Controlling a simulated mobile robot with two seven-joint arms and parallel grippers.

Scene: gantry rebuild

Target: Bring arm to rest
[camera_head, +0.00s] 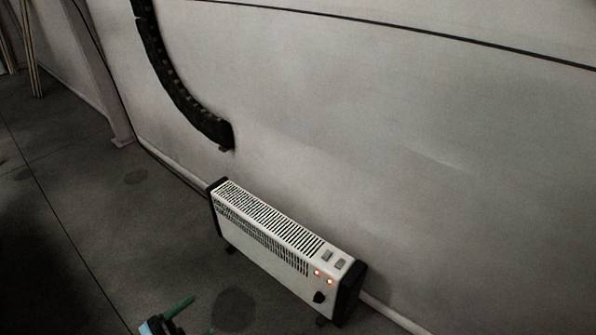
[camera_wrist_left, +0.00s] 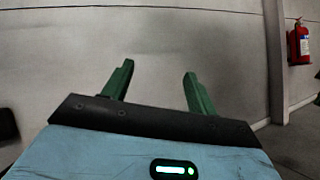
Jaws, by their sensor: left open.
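My left gripper (camera_head: 194,318) shows at the bottom edge of the head view, with green fingers and a blue body, mostly cut off by the frame. In the left wrist view its two green fingers (camera_wrist_left: 156,84) stand well apart with nothing between them, facing the grey wall. The gripper is open and empty. In the head view it is in front of and to the left of a white heater, apart from it in the picture. My right gripper is in neither view.
The white heater (camera_head: 270,246) with two lit red lamps stands on the floor against the grey wall (camera_head: 400,130). A black cable chain (camera_head: 180,95) hangs on the wall. A red fire extinguisher (camera_wrist_left: 299,44) is at the right in the wrist view. Floor (camera_head: 90,220) left of the heater is clear.

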